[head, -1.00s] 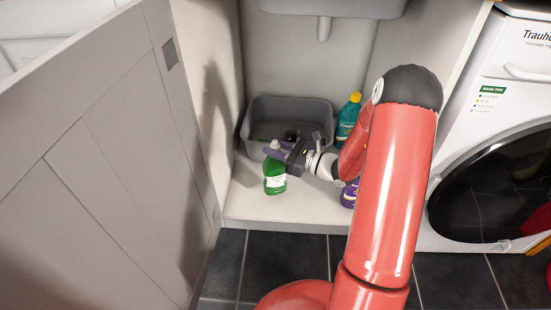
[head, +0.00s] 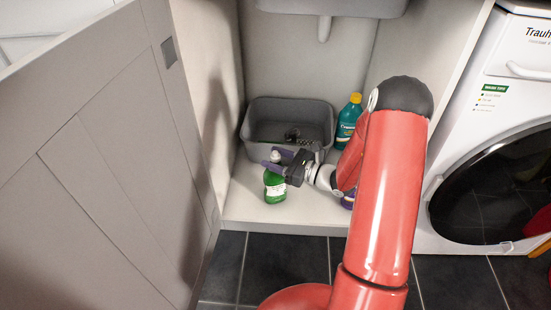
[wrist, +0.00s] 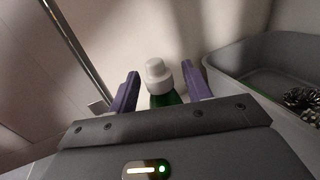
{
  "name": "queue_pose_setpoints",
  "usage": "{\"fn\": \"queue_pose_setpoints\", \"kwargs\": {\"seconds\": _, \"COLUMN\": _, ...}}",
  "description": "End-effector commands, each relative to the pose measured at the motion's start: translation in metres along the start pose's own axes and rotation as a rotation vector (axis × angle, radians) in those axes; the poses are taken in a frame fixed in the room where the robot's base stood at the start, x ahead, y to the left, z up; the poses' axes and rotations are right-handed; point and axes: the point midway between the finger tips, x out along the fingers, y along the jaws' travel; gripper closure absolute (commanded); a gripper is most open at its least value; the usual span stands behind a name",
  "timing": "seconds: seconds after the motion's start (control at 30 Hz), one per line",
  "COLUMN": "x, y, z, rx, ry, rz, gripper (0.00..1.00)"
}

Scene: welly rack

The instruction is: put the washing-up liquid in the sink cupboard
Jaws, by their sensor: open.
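The green washing-up liquid bottle (head: 274,185) stands upright on the floor of the open sink cupboard (head: 285,226), near its front left. It has a pale label and a whitish cap. My gripper (head: 277,159) is at the bottle's upper part, inside the cupboard. In the wrist view the bottle's white cap (wrist: 157,75) shows between the two purple fingers of my gripper (wrist: 160,90), with a gap on either side. The fingers are open. The lower part of the bottle is hidden in the wrist view.
A grey tub (head: 250,127) stands behind the bottle, with dark items inside. A teal bottle with a yellow cap (head: 348,122) stands at the back right. The cupboard door (head: 120,170) stands open at left.

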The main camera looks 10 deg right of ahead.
Motion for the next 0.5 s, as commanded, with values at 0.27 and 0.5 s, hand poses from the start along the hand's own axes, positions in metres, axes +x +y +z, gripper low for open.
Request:
{"fn": "queue_pose_setpoints", "kwargs": {"seconds": 0.27, "x": -0.013, "y": -0.001, "z": 0.004, "rx": 0.000, "ry": 0.001, "rz": -0.004, "gripper": 0.51}}
{"fn": "queue_pose_setpoints", "kwargs": {"seconds": 0.5, "x": -0.065, "y": -0.001, "z": 0.004, "rx": 0.000, "ry": 0.001, "rz": -0.005, "gripper": 0.51}}
